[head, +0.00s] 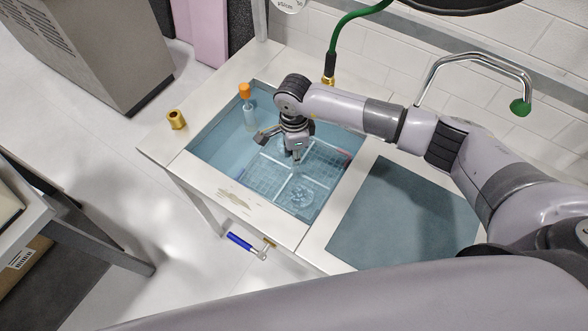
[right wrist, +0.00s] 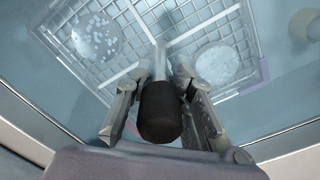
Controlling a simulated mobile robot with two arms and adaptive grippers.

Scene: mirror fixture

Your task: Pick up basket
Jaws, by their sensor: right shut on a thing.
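The basket (head: 262,180) is a pale wire-grid basket with cross bars, sitting low in the blue-tinted left basin. In the right wrist view the basket (right wrist: 128,22) shows its grid, and a pale post rises from its middle to a dark knob (right wrist: 161,112). My right gripper (head: 296,153) points down over the basket's middle. In the right wrist view its two fingers (right wrist: 161,92) are on both sides of the dark knob, shut on this handle of the basket. Round clear items (head: 296,194) lie in the basket. My left gripper is not in view.
The basin's pale rim (head: 232,203) surrounds the basket. An orange-topped bottle (head: 247,108) stands at the basin's back left. A brass cylinder (head: 176,119) is on the left counter. A green hose (head: 342,30) and chrome faucet (head: 470,56) are behind. A dark blue-grey panel (head: 400,215) is to the right.

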